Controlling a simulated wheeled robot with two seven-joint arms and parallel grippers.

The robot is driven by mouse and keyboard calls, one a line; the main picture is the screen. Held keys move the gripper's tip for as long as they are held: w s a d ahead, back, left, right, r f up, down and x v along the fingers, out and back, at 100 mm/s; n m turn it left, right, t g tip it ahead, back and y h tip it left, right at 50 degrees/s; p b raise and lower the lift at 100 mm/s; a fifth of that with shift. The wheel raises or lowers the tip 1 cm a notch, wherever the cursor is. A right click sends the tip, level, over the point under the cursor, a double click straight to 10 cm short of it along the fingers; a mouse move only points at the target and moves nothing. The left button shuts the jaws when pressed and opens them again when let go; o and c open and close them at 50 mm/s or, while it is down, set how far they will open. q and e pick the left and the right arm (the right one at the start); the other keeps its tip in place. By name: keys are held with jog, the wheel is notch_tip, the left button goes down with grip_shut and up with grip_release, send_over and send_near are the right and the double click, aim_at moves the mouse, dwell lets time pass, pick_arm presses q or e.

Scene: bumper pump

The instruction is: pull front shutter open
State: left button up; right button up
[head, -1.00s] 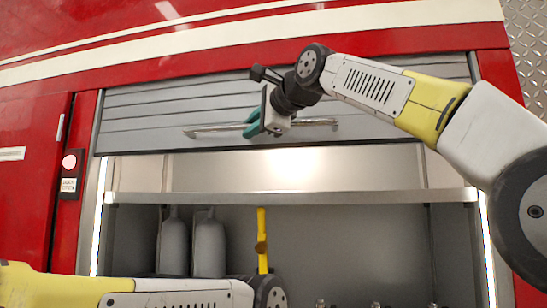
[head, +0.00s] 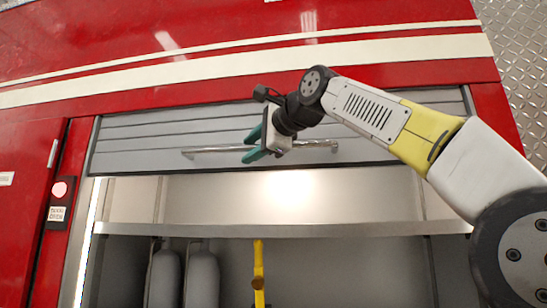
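The grey slatted front shutter (head: 400,150) is rolled most of the way up, with its lower edge near the top of the compartment opening. A metal bar handle (head: 205,151) runs across its lower part. My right gripper (head: 252,145) is at the middle of this handle, its teal fingers spread apart and pointing left. The gripper hides part of the bar, so I cannot tell whether the fingers touch it. My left gripper is out of view.
Below the shutter is a lit compartment with a shelf (head: 330,230), grey cylinders (head: 203,278) and a yellow tool (head: 258,270). A red panel with a button box (head: 59,200) stands at left. Diamond-plate metal (head: 515,50) is at upper right.

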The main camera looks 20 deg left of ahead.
jog(key=shift+d, duration=0.1)
jog(key=v, duration=0.7)
jog(key=shift+s+d, duration=0.2)
jog(key=shift+d, duration=0.1)
